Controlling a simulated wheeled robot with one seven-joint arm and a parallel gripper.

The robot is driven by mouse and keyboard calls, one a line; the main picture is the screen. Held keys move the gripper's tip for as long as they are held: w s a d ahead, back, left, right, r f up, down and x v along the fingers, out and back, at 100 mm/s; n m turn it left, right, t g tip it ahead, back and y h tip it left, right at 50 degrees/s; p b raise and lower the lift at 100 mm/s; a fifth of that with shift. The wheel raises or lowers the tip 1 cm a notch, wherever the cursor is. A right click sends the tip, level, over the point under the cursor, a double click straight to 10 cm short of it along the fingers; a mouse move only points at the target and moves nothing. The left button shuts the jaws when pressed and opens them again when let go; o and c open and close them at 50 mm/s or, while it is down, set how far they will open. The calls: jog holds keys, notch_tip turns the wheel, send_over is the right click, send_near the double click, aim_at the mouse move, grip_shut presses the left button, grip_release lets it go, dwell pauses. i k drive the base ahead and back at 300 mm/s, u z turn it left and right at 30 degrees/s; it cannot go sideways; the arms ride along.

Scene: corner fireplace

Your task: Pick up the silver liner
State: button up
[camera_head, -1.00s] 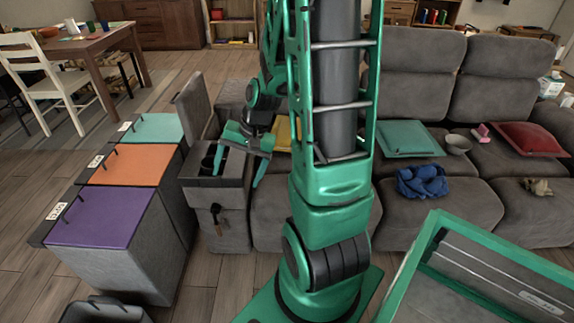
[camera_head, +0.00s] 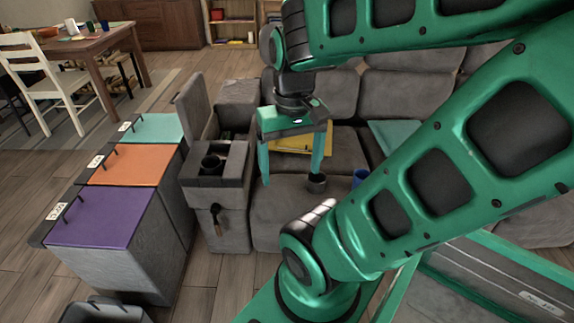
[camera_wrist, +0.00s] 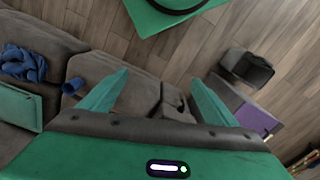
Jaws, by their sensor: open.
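My gripper (camera_head: 291,178) is open and points down over the sofa seat, with nothing seen between its fingers. It also shows open in the wrist view (camera_wrist: 159,76). Another dark round cup-like piece (camera_head: 211,163) sits in the open console (camera_head: 232,178) left of my gripper. No clearly silver liner shows in the wrist view.
A blue cup (camera_head: 360,178) stands on the seat right of my gripper; it also shows in the wrist view (camera_wrist: 72,86). Bins with purple (camera_head: 95,217), orange (camera_head: 130,170) and teal (camera_head: 158,128) lids stand left.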

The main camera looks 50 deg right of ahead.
aim_at(316, 184)
jog(key=z, duration=1.5)
